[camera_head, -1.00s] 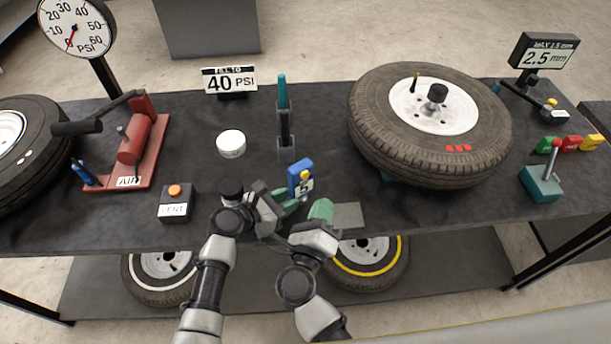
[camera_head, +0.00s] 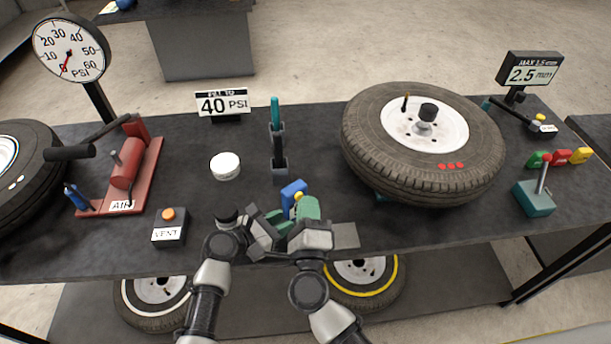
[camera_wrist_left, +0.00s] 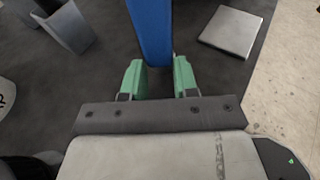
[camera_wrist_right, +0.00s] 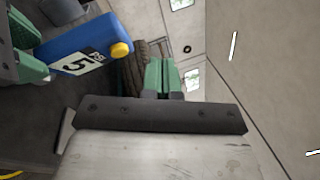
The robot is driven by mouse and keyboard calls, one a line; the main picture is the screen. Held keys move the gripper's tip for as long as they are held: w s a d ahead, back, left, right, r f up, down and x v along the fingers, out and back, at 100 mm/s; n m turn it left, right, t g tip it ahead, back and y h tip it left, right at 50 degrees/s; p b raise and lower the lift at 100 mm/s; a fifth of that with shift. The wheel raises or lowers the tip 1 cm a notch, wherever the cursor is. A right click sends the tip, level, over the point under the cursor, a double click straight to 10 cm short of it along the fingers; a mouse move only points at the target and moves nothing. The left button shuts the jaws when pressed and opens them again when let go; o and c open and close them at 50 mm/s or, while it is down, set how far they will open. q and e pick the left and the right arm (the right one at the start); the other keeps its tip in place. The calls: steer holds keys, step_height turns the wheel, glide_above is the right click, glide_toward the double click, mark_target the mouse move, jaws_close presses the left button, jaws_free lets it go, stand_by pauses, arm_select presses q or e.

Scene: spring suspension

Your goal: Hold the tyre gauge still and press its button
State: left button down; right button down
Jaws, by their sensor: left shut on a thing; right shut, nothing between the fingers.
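The tyre gauge is a blue body (camera_head: 291,188) with a yellow button (camera_head: 299,197), near the table's front edge. My left gripper (camera_head: 276,222) is shut on the gauge; its green fingers (camera_wrist_left: 158,80) sit either side of the blue body (camera_wrist_left: 150,35) in the left wrist view. My right gripper (camera_head: 308,206) is shut and empty, close beside the gauge, and hides part of it in the head view. In the right wrist view the gauge's display (camera_wrist_right: 80,62) reads 5, and the button (camera_wrist_right: 121,50) lies just left of my right fingertips (camera_wrist_right: 164,72), apparently apart from them.
A grey plate (camera_head: 345,235) lies right of my right gripper. The VENT box (camera_head: 169,228) stands to the left, a white round can (camera_head: 225,166) and a dark holder (camera_head: 278,170) behind. A large tyre (camera_head: 420,170) fills the right middle of the table (camera_head: 440,222).

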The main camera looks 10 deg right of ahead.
steer(key=w+a+r+n+g+y, duration=0.1)
steer(key=a+r+n+g+y, duration=0.2)
steer(key=n+y, duration=0.8)
steer(key=w+a+r+n+g+y, duration=0.1)
steer(key=r+n+g+y, duration=0.3)
steer(key=n, duration=1.2)
steer(key=s+d+n+g+h, duration=0.2)
steer(key=d+n+g, duration=0.3)
steer(key=n, duration=0.4)
steer(key=s+d+f+n+g+h, duration=0.1)
steer(key=d+n+g+h, duration=0.3)
steer(key=d+n, duration=0.3)
steer(key=n+g, duration=0.1)
steer(key=n, duration=0.2)
steer(key=shift+s+d+f+g, duration=0.15)
steer(key=shift+s+d+g, duration=0.2)
steer(key=shift+d+g, duration=0.05)
